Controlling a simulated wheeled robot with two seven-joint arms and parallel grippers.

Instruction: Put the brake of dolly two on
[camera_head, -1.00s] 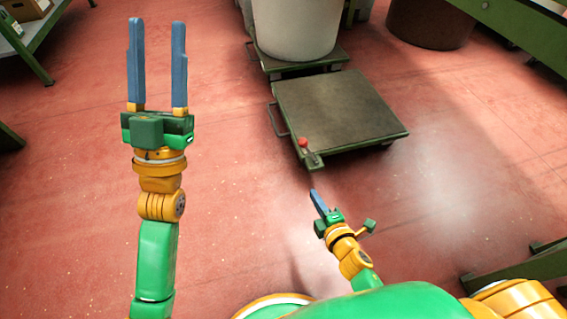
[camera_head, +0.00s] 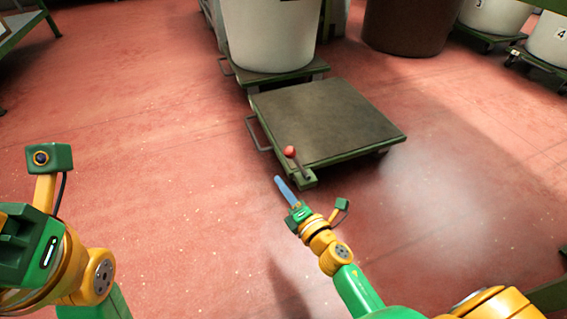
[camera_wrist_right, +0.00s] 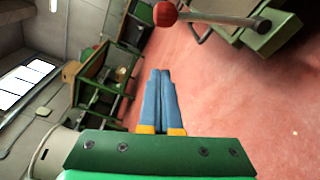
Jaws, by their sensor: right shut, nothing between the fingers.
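A low green dolly (camera_head: 330,115) with a bare dark deck stands on the floor ahead. I see no number on it. At its near corner a brake lever with a red knob (camera_head: 290,151) sticks up and leans left; the knob also shows at the top of the right wrist view (camera_wrist_right: 165,13). My right gripper (camera_head: 278,180) is shut and empty, just in front of the lever's corner and apart from it. In the right wrist view its blue fingers (camera_wrist_right: 160,75) lie together. My left gripper's body (camera_head: 25,245) is at the left edge; its fingers are hidden.
A white bin (camera_head: 268,35) stands on another dolly (camera_head: 280,78) right behind. A brown bin (camera_head: 408,25) is beyond it, and numbered white bins (camera_head: 555,42) on dollies are at the upper right. Floor to the left is open.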

